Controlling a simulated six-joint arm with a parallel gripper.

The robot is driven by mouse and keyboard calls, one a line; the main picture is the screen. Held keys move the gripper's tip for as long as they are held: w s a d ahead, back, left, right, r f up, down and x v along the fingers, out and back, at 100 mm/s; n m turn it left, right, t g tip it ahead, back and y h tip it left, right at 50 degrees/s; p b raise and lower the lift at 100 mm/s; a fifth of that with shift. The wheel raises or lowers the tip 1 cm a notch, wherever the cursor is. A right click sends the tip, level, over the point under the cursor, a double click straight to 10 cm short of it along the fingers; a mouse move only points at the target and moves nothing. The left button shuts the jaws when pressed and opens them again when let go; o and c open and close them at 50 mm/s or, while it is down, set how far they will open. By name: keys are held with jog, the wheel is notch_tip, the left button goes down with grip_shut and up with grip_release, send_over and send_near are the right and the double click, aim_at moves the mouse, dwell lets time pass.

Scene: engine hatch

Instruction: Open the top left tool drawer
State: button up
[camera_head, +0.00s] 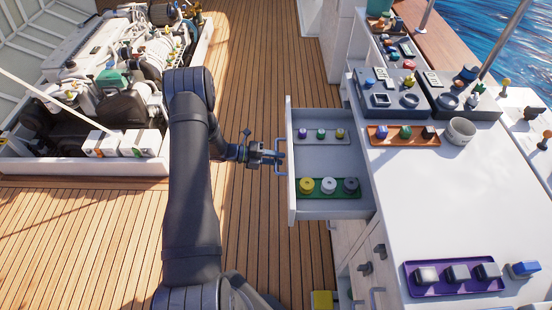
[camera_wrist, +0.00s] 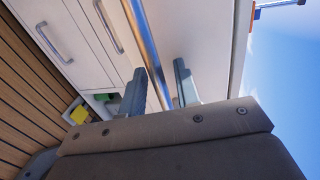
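The top left tool drawer (camera_head: 334,208) is pulled well out of the white cabinet, and its inside shows in the head view. Its blue-grey bar handle (camera_head: 279,171) is on the left-facing front; the bar also shows in the wrist view (camera_wrist: 148,45). My gripper (camera_head: 271,157) is at the middle of this handle. In the wrist view its two fingers (camera_wrist: 160,85) stand on either side of the bar, apart, with narrow gaps beside it. The gripper looks open around the handle. Contact with the bar cannot be made out.
In the drawer are a green tray (camera_head: 328,195) with three round pieces and a grey tray (camera_head: 321,141) with small knobs. Lower drawers (camera_wrist: 70,30) are shut. The white worktop (camera_head: 440,200) holds a purple tray (camera_head: 455,290) and a cup (camera_head: 461,131).

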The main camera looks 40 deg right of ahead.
jog(key=v, duration=1.7)
jog(key=shift+w+a, duration=0.2)
jog(key=x, duration=1.7)
jog(key=shift+s+d, duration=0.25)
jog(key=v, duration=1.7)
jog(key=shift+w+a, duration=0.2)
jog(key=shift+w, duration=0.05)
jog(key=shift+s, duration=0.1)
jog(key=shift+x, duration=8.9)
